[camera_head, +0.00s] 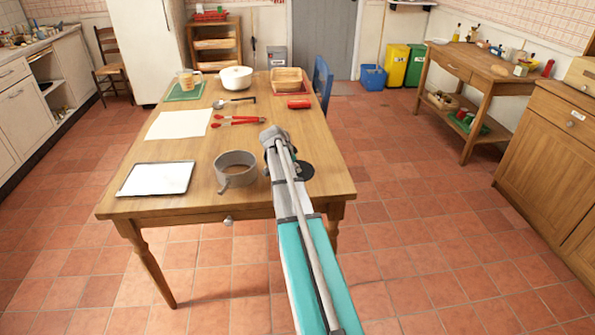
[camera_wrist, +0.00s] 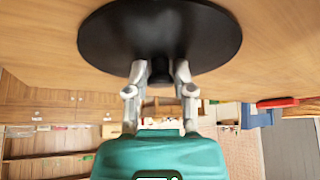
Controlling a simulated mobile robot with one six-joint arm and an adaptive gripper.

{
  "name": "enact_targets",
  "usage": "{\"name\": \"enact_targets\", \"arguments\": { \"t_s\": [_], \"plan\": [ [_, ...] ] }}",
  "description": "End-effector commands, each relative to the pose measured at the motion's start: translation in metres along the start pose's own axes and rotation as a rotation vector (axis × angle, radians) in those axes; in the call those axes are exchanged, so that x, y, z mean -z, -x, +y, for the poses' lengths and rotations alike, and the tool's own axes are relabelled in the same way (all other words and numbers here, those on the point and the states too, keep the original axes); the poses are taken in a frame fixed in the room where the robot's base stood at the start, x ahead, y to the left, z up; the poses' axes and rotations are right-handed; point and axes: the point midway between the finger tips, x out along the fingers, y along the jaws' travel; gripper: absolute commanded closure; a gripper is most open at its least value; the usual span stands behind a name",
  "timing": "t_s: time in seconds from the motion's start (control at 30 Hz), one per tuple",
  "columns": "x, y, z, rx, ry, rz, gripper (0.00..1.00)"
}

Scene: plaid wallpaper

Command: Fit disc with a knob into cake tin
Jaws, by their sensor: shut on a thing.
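The cake tin (camera_head: 236,168) is a grey open ring near the front of the table, with a small clasp on its side. The black disc (camera_head: 306,170) is to the right of the tin, mostly hidden behind my arm in the head view. In the wrist view the disc (camera_wrist: 160,32) is round and flat, close to the wood, and I cannot tell whether it touches it. My gripper (camera_wrist: 161,73) is shut on the disc's knob (camera_wrist: 160,72). The head view hides my fingers behind the arm.
On the table (camera_head: 190,206) are a metal tray (camera_head: 157,178) left of the tin, white paper (camera_head: 180,124), red tongs (camera_head: 238,120), a ladle (camera_head: 232,102), a white pot (camera_head: 235,78) and a basket (camera_head: 286,80). Bare wood separates tin and disc.

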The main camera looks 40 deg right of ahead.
Motion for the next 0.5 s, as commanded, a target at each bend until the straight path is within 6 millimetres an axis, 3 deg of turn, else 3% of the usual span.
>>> {"name": "enact_targets", "arguments": {
  "t_s": [0.5],
  "plan": [
    [0.0021, 0.0038, -0.0002, 0.000, 0.000, 0.000, 1.00]
  ]
}}
